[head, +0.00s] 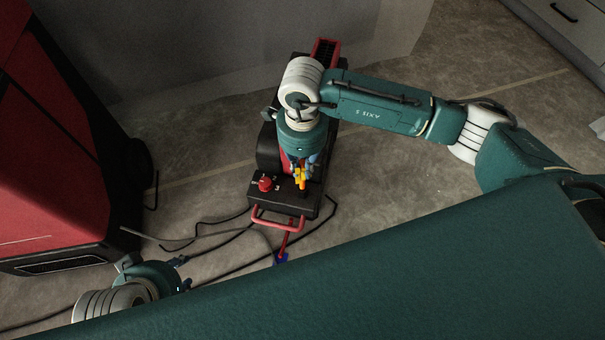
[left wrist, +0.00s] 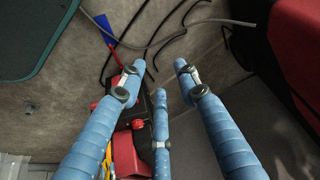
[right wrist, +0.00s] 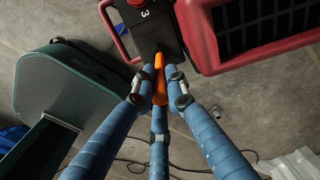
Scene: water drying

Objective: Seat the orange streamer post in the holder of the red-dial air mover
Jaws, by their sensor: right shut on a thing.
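The air mover (head: 284,203) is a low black unit with a red dial (head: 265,184) and a red front handle (head: 275,222). The dial also shows at the top of the right wrist view (right wrist: 134,3), beside a "3". My right gripper (head: 302,172) is shut on the orange streamer post (right wrist: 159,82), above the air mover's black panel. The post's tip lines up with the panel's edge in the right wrist view; the holder is hidden, so I cannot tell whether the tip is in it. My left gripper (left wrist: 150,76) is open and empty, low at the left in the head view (head: 180,262).
A large red machine (head: 55,170) stands at the left. Dark cables (head: 215,243) and a red stick with a blue end (head: 281,258) lie on the floor before the air mover. A pale drawer cabinet (head: 570,25) is at the upper right. Floor right of the air mover is clear.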

